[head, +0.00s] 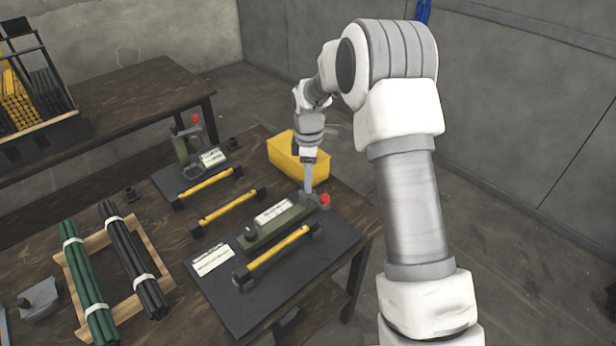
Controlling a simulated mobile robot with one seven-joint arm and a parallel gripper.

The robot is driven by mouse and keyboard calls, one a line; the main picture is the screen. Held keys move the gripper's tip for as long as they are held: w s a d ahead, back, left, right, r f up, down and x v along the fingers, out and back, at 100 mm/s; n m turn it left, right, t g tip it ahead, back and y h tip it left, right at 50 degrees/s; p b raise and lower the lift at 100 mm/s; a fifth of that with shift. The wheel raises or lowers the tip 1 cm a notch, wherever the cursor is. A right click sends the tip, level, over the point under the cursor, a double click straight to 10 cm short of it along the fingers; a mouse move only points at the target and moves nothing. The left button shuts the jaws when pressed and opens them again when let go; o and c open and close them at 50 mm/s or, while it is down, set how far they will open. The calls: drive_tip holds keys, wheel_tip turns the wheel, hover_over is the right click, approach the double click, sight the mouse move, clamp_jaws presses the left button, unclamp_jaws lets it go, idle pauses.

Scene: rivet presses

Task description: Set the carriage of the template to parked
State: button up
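My gripper (308,188) points down at the right end of a low green device on the near dark base plate (237,309). Its fingertips are close to a red knob (324,200); I cannot tell whether they touch the device or are open. The green body (285,222) carries a pale label (274,211) and a dark knob (250,234) at its left end. A yellow bar (278,247) between black end blocks lies in front of it. I cannot tell which part is the template or its carriage; the label writing is too small to read.
Behind stands a second green device (185,143) with a red knob and label. Another yellow bar (229,207) lies between the plates. A yellow bin (285,160) is close behind my gripper. Green rods (91,290) and black rods (133,258) lie bundled in a wooden frame at left.

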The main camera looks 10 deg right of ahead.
wheel_tip(320, 180, up, 18)
drive_tip(key=p, duration=0.2)
drive_tip(key=shift+f, duration=0.25)
drive_tip(key=s+d+r+m+t, duration=0.25)
drive_tip(key=s+r+m, duration=0.45)
drive_tip(key=s+r, duration=0.6)
drive_tip(key=s+d+f+m+t, duration=0.1)
drive_tip(key=s+m, duration=0.3)
drive_tip(key=s, duration=0.5)
drive_tip(key=s+f+m+t+p, duration=0.1)
drive_tip(key=s+m, duration=0.3)
drive_tip(key=s, duration=0.6)
drive_tip(key=shift+s+d+f+m+t, duration=0.35)
drive_tip(key=shift+f+t, duration=0.2)
drive_tip(key=shift+f, duration=0.2)
